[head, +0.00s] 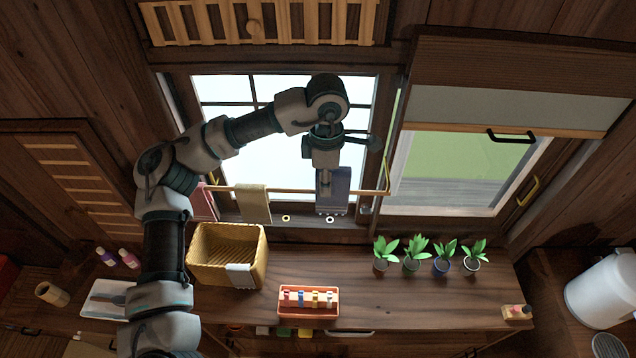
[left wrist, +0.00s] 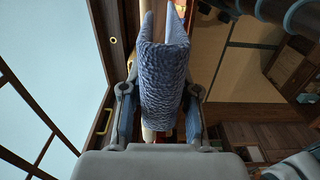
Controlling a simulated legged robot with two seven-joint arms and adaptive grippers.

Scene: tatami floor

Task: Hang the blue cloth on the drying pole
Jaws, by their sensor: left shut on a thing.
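The blue cloth (head: 340,182) hangs at the right part of the wooden drying pole (head: 292,191), in front of the window. In the left wrist view the blue cloth (left wrist: 163,88) is folded and lies between my fingers, with a pale stretch of pole (left wrist: 149,135) showing below it. It looks draped over the pole. My left gripper (head: 325,186) reaches down from above and is shut on the cloth; its fingers (left wrist: 158,120) flank the cloth. My right gripper is in neither view.
A tan cloth (head: 254,204) and a pink cloth (head: 204,202) hang further left on the pole. On the counter below stand a wicker basket (head: 205,272), an orange tray of clothespins (head: 308,315) and several potted plants (head: 412,264). Open counter lies between tray and plants.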

